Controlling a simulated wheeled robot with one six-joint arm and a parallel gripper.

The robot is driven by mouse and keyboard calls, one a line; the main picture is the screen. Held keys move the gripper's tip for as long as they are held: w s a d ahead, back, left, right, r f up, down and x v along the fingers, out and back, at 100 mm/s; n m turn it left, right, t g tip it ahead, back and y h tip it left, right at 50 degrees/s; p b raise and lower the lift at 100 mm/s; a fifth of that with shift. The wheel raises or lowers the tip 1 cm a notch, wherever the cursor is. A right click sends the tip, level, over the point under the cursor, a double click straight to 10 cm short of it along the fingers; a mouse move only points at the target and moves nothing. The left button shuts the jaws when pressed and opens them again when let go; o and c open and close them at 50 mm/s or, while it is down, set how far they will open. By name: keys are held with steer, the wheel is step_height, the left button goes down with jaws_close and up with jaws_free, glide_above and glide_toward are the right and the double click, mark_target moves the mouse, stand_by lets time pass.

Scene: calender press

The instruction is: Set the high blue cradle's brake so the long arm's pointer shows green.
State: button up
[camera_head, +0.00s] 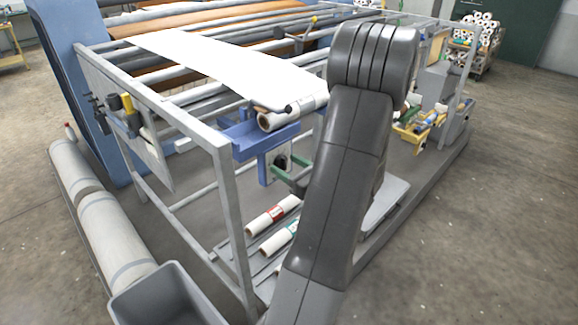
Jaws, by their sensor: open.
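The high blue cradle (240,139) is mounted on the near end of the grey frame, left of my arm. A white roll (291,113) lies in it, and a white web runs from the roll up to the far left. Below the cradle are a pale plate with a dark round hub (281,161) and a green bar (288,178) that runs behind my arm. I cannot make out the brake's long arm, its pointer or the pointer's setting. My grey arm stands in front and hides part of this area. My gripper does not show.
The grey frame's corner post (232,220) stands nearest. White rolls (274,213) lie on low rails below. A grey bin (165,295) and large wrapped rolls (110,233) line the left side. A yellow cradle (412,132) is at right. The floor at far right is clear.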

steer(key=c, duration=1)
steer(key=m+p, duration=0.3)
steer(key=shift+r+m, duration=0.15)
steer(key=shift+m, duration=0.15)
steer(key=shift+m+p, duration=1.5)
steer(key=shift+m, duration=0.5)
steer(key=shift+f, duration=0.2)
